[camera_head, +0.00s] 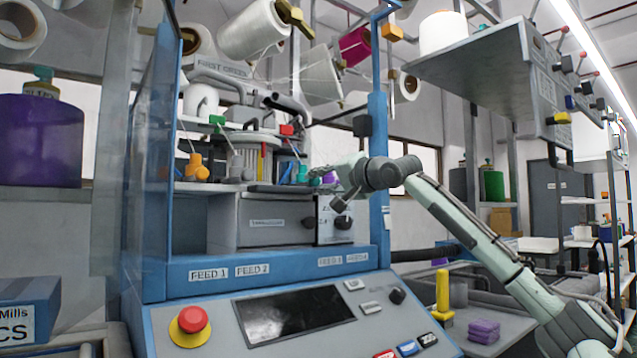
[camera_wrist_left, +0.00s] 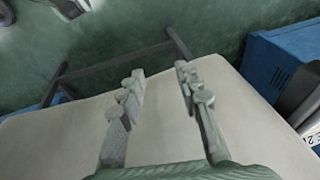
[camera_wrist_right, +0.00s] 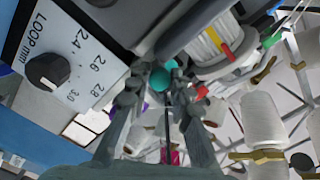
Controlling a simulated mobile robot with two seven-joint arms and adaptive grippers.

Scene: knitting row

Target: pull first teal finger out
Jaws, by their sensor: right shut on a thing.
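The knitting machine has a needle cylinder with a white rim (camera_head: 255,150) behind its blue frame. My right gripper (camera_head: 322,174) reaches in from the right to the cylinder's right side, just above the grey box with the dial. In the right wrist view its fingertips close on a round teal finger (camera_wrist_right: 160,80), close beside the cylinder (camera_wrist_right: 212,45). Part of the teal finger is hidden by the fingertips. My left gripper (camera_wrist_left: 158,78) is open and empty over a beige surface in the left wrist view. It does not show in the head view.
A loop dial (camera_wrist_right: 48,70) sits on the box next to the right gripper. The blue frame post (camera_head: 378,120) is close to my right arm. A red button (camera_head: 192,319) and a screen (camera_head: 293,315) are on the front panel.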

